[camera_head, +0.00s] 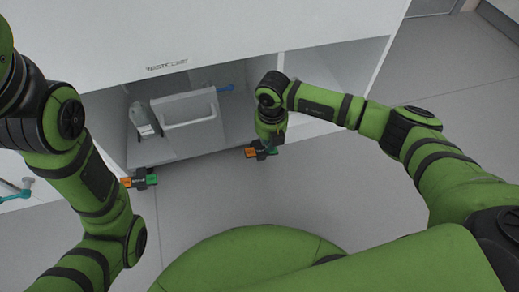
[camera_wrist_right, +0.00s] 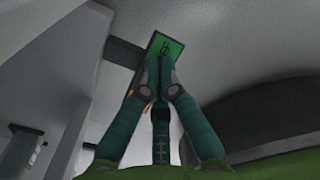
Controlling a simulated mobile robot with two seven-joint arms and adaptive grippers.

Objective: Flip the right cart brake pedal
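The right brake pedal (camera_head: 252,153) is a small black piece with an orange end on the left and a green end on the right, low at the front of the white cart. My right gripper (camera_head: 271,146) points down over its green end. In the right wrist view the teal fingers of my right gripper (camera_wrist_right: 161,62) come together at the tips, with nothing visible between them. The green pedal face (camera_wrist_right: 164,45) with dark lettering lies just beyond the tips; I cannot tell whether they touch. A matching left pedal (camera_head: 139,180) has orange and green ends.
The white cart (camera_head: 240,35) has an open lower bay holding a grey-white bin (camera_head: 190,118) and a bottle-like item (camera_head: 143,120). A blue handle (camera_head: 226,88) shows at the back. Grey floor (camera_head: 310,190) is clear in front of the cart and to the right.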

